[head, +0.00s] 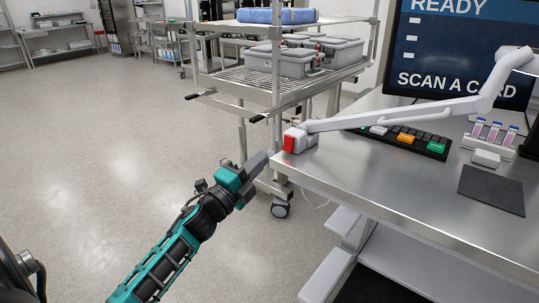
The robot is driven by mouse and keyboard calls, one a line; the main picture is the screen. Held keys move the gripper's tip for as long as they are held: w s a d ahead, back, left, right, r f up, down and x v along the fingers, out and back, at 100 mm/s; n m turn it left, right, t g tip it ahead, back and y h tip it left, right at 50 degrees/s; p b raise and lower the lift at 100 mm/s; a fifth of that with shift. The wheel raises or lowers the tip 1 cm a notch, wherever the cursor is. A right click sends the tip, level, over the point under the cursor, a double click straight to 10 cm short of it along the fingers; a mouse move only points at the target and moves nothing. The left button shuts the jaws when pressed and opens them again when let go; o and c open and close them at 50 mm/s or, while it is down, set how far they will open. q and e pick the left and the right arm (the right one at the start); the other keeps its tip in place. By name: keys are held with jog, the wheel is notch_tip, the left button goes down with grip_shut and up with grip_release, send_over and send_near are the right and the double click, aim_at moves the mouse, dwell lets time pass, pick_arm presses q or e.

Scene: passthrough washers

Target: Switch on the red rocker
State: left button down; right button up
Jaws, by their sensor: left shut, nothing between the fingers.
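The red rocker (289,144) is on the left-facing side of a small white housing (301,136) at the near left corner of the steel desk. My left gripper (259,162) reaches up from the lower left, with its grey fingers shut and empty. In the picture its tips are a little left of and below the rocker, with a visible gap between them. I cannot tell how far apart they are in depth, or which way the rocker is tipped. My right gripper is not in view.
A white jointed arm (420,111) runs from the right to the housing, above the desk (350,185). A keyboard (415,141), a vial rack (490,139) and a dark mat (491,190) are on the desk. A wire cart (240,80) with grey bins stands behind. The floor at left is clear.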

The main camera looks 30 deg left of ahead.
pick_arm(q)
jog(key=s, duration=0.5)
jog(key=shift+a+r, duration=0.1)
jog(key=shift+a, duration=0.1)
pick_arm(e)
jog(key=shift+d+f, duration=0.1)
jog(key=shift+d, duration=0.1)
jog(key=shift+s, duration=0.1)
pick_arm(q)
jog(key=s+d+f+n+g+p, duration=0.2)
jog(key=s+d+f+n+g, duration=0.3)
jog(key=s+d+f+n, duration=0.3)
jog(key=s+d+f+n+g+p, duration=0.2)
jog(key=s+d+f+n+g, duration=0.3)
jog(key=f, duration=0.8)
jog(key=s+d+n, duration=0.3)
jog(key=d, duration=0.2)
jog(key=shift+d+f, duration=0.4)
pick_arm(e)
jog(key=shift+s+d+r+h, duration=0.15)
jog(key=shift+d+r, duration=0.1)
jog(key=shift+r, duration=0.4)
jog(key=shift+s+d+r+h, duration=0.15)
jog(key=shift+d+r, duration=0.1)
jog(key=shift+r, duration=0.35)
